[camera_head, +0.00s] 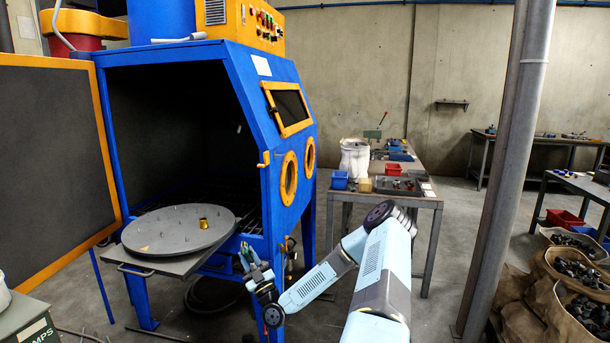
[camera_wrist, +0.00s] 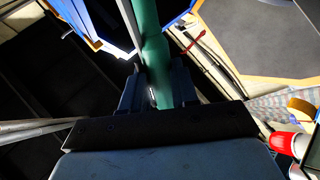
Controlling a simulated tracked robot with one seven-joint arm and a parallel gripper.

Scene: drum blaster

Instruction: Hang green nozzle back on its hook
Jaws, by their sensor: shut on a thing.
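My gripper (camera_head: 251,264) is in front of the blue blast cabinet, low beside the right edge of its pull-out tray. It is shut on the green nozzle (camera_wrist: 151,45), a green tube that rises between the fingers in the wrist view. In the head view only a small green bit of the nozzle (camera_head: 244,252) shows at the fingertips. Dark fittings with an orange part (camera_head: 290,256) are on the cabinet's front right leg, to the right of my gripper. I cannot tell which part there is the hook.
The blue cabinet (camera_head: 247,110) stands open, its door (camera_head: 45,160) swung left. A round turntable (camera_head: 170,232) with a brass-coloured piece (camera_head: 203,223) rests on the pulled-out tray. A workbench (camera_head: 420,203) stands behind my arm. A grey post (camera_head: 510,170) and sacks are at the right.

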